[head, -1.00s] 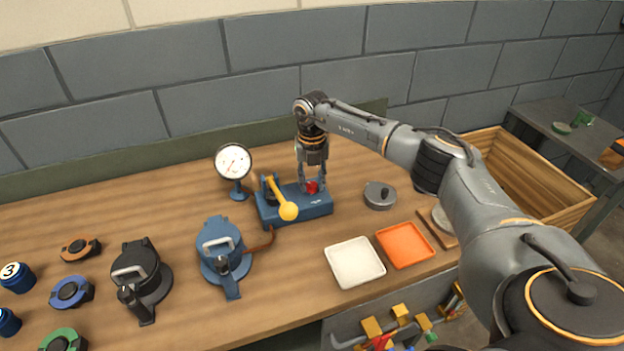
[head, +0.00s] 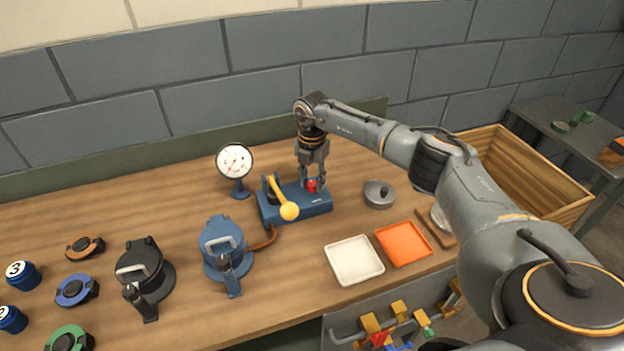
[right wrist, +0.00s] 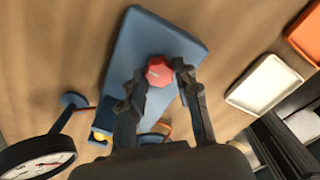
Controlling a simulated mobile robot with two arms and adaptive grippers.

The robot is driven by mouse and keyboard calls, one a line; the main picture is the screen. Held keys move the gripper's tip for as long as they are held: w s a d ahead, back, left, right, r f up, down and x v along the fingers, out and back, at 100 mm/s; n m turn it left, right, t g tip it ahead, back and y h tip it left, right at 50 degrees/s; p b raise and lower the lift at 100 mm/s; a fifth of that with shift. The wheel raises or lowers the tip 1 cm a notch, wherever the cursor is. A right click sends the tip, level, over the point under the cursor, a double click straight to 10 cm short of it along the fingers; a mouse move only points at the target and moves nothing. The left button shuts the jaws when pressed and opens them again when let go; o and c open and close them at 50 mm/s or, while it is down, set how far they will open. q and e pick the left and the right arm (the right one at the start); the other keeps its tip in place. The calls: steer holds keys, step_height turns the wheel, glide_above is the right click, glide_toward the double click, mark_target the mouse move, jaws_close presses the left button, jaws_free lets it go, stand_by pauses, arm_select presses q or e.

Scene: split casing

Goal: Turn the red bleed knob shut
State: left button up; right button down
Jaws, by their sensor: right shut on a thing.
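The red bleed knob (head: 312,186) sits on top of the blue pump block (head: 318,206), toward its right end. My right gripper (head: 313,184) comes down on it from above, with a finger on each side, shut on the knob. In the right wrist view the red knob (right wrist: 159,71) shows a pale mark on its top, between the fingertips of my gripper (right wrist: 160,78). A yellow-ended lever (head: 288,210) stands on the left part of the block. My left gripper is not in view.
A pressure gauge (head: 235,160) stands left of the block. A blue clamp vessel (head: 222,250) joins the block by a hose. A grey lidded pot (head: 379,194), a white tray (head: 354,261) and an orange tray (head: 403,243) lie to the right and front.

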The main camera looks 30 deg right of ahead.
mark_target(312, 184)
steer(key=shift+r, duration=0.1)
steer(key=c, duration=1)
jaws_free()
step_height(312, 184, up, 12)
